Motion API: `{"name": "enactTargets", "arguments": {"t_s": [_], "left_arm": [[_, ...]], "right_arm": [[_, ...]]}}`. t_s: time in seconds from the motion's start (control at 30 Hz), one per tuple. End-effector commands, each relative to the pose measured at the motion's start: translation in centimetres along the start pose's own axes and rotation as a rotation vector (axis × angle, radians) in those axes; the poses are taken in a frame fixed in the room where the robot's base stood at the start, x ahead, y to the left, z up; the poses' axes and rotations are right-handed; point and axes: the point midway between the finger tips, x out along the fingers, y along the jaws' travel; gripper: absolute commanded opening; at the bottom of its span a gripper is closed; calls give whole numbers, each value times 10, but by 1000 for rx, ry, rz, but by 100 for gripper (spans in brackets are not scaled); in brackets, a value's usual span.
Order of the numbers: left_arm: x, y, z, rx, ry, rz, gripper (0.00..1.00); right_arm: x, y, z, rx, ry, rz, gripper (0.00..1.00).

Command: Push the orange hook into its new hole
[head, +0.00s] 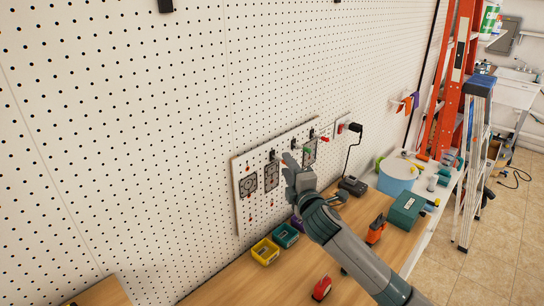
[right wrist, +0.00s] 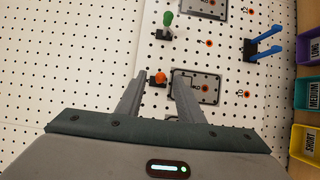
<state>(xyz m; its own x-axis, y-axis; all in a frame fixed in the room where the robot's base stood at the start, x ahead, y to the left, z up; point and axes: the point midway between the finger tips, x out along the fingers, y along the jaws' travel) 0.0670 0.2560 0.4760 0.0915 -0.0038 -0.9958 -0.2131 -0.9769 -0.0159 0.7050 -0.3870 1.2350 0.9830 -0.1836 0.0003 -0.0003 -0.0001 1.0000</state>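The orange hook (right wrist: 158,78) sits on the white pegboard panel (right wrist: 222,60) in the right wrist view. My right gripper (right wrist: 159,75) is open, with one finger on each side of the hook and a small gap visible on both sides. I cannot tell whether the hook's peg is in a hole. In the head view my right gripper (head: 289,163) is in front of the panel (head: 242,215) and hides the hook. My left gripper is not in view.
A green hook (right wrist: 168,19) and a blue hook (right wrist: 264,46) stick out from the panel nearby. Yellow (head: 265,251) and teal (head: 286,235) bins stand below it. A red tool (head: 322,289) and an orange tool (head: 376,230) are on the bench.

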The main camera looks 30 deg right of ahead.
Motion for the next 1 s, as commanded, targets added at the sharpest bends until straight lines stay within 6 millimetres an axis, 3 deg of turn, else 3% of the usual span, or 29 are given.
{"name": "enactTargets", "arguments": {"t_s": [0.27,0.47,1.0], "left_arm": [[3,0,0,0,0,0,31],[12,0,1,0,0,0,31],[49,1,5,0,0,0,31]], "right_arm": [[-5,-2,0,0,0,-1,34],[-24,-3,0,-1,1,-1,34],[-119,-4,0,-1,2,0,34]]}}
